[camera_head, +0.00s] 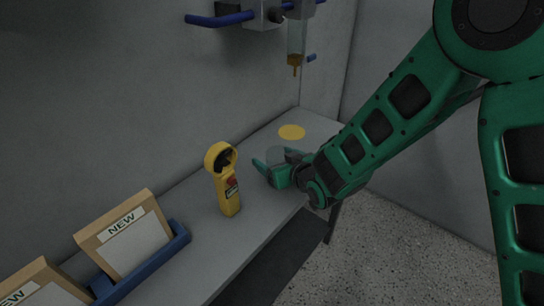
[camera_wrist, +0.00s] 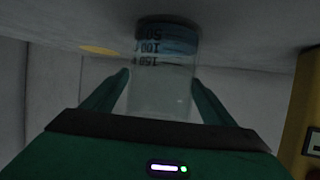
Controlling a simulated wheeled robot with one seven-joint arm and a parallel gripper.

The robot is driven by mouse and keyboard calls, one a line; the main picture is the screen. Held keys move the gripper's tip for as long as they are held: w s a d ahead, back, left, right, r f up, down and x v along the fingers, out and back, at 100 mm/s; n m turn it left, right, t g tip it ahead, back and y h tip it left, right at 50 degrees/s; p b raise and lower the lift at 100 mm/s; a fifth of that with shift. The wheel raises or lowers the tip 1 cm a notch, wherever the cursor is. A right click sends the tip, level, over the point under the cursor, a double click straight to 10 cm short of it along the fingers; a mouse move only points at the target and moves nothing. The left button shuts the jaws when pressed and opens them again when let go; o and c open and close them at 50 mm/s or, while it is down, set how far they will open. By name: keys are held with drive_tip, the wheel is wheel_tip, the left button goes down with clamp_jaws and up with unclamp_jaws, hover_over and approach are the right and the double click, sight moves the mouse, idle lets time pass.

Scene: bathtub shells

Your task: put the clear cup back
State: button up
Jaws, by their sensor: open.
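The clear cup (camera_head: 277,154) is faint in the head view, at my gripper on the grey counter. In the wrist view the cup (camera_wrist: 162,100) is plain, with dark measuring marks and a bluish band toward its far end. My gripper (camera_head: 272,166) is open, with one finger on each side of the cup. In the wrist view small gaps seem to show between the fingers and the cup. The cup appears to stand on the counter, but its base is hard to make out. A yellow disc (camera_head: 292,132) lies flat on the counter beyond my gripper.
A yellow handheld meter (camera_head: 224,180) stands upright left of my gripper. A blue tray (camera_head: 150,264) holding boxes marked NEW (camera_head: 124,236) is at the lower left. A dispenser (camera_head: 296,40) with blue bars hangs on the wall above. The counter around the yellow disc is clear.

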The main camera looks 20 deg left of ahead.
drive_tip(key=v, duration=1.1)
drive_tip(key=shift+d, duration=0.2)
drive_tip(key=w+d+r+m+h, duration=0.1)
drive_tip(key=w+d+m+h, duration=0.2)
drive_tip(key=d, duration=0.7)
drive_tip(key=w+d+m+h, duration=0.1)
drive_tip(key=w+d+h, duration=0.25)
drive_tip(key=d, duration=0.65)
drive_tip(key=s+d+r+m+g+h, duration=0.1)
drive_tip(key=s+d+m+h, duration=0.1)
drive_tip(key=d, duration=0.7)
drive_tip(key=s+d+m+g+h, duration=0.2)
drive_tip(key=d, duration=0.8)
drive_tip(key=s+d+r+m+g, duration=0.1)
drive_tip(key=s+d+m+g, duration=0.15)
drive_tip(key=s+d, duration=0.6)
drive_tip(key=s+d+r+m+g, duration=0.1)
drive_tip(key=s+d+m+g, duration=0.1)
drive_tip(key=s, duration=0.6)
drive_tip(key=s+d+r+m+g+y, duration=0.1)
drive_tip(key=s+d+r+m+g, duration=0.1)
drive_tip(key=s, duration=0.7)
drive_tip(key=shift+r+m, duration=0.15)
drive_tip(key=shift+m, duration=0.3)
